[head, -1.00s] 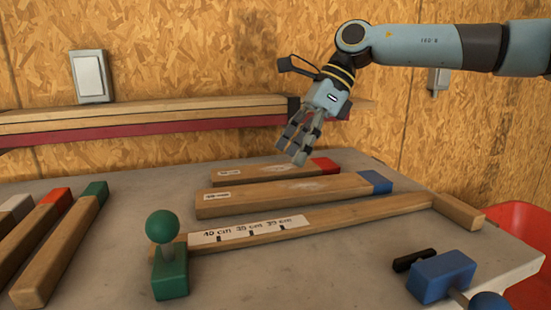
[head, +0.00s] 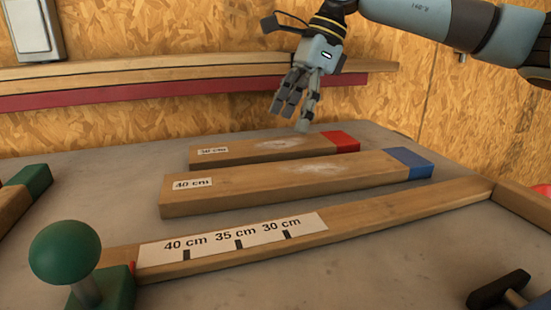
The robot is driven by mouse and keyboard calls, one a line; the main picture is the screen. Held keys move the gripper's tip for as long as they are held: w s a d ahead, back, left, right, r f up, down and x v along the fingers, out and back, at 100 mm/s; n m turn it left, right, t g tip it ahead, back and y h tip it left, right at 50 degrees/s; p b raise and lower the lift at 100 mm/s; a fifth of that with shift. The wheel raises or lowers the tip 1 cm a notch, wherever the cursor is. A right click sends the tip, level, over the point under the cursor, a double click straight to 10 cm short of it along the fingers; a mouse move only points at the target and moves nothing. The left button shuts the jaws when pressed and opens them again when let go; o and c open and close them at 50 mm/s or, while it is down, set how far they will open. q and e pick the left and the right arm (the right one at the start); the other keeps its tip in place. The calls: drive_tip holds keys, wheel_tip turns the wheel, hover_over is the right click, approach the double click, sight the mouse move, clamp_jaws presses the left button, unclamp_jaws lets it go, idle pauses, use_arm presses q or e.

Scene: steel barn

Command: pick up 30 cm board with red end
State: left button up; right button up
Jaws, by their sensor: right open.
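The board with the red end (head: 250,152) lies flat on the grey table in the head view, behind the blue-ended board. Its label at the left end is small and hard to read. Its red end (head: 341,141) points right. My right gripper (head: 290,113) is open and empty, with its fingers pointing down. Its fingertips appear just above or behind the board's back edge, left of the red end. I cannot tell whether they touch it. My left gripper is not in view.
A board with a blue end (head: 407,161), labelled 40 cm, lies close in front. A wooden measuring strip (head: 345,226) marked 40, 35 and 30 cm lies nearer. A green ball-knob clamp (head: 65,252) stands front left. A shelf with boards (head: 150,87) runs along the back wall.

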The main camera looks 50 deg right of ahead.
sight(276, 144)
drive_tip(key=shift+w+a+f, duration=0.1)
drive_tip(key=shift+a+f, duration=0.2)
drive_tip(key=shift+f, duration=0.1)
drive_tip(key=b+x, duration=0.1)
drive_tip(key=x, duration=0.2)
drive_tip(key=shift+w+a+f, duration=0.15)
drive_tip(key=shift+a, duration=0.05)
drive_tip(key=shift+w+a+f, duration=0.1)
drive_tip(key=shift+a+f, duration=0.05)
drive_tip(key=shift+f, duration=0.25)
drive_tip(key=c, duration=1.1)
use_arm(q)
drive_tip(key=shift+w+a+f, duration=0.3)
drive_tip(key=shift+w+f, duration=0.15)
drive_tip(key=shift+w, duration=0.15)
use_arm(e)
drive_tip(key=shift+c, duration=0.3)
drive_tip(key=shift+r, duration=0.15)
